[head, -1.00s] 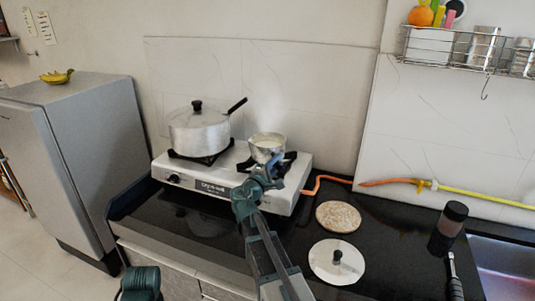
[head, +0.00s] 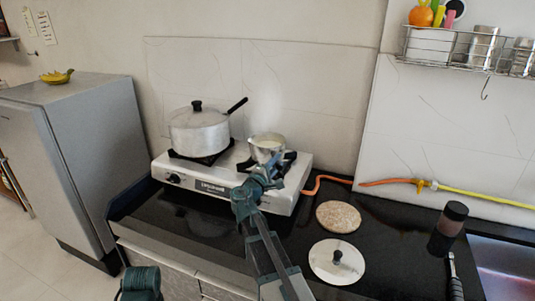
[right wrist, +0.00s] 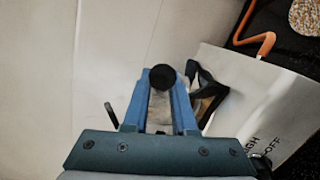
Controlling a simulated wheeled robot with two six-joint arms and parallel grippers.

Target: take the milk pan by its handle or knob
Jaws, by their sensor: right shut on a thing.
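The milk pan (head: 268,144) is a small open metal pan with pale contents on the right burner of the stove. My right gripper (head: 266,172) reaches it from the front, and its fingers are at the near side of the pan. In the right wrist view, the blue fingers of my right gripper (right wrist: 161,100) are shut on the pan's handle, with its round black end (right wrist: 162,77) at the fingertips. The rest of the handle is mostly hidden by the fingers.
A lidded pot (head: 198,134) stands on the left burner of the white stove (head: 210,186), its handle pointing up right. A round mat (head: 338,217), a white lid (head: 325,262) and a dark jar (head: 449,226) are on the black counter. An orange hose (head: 330,178) runs behind them.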

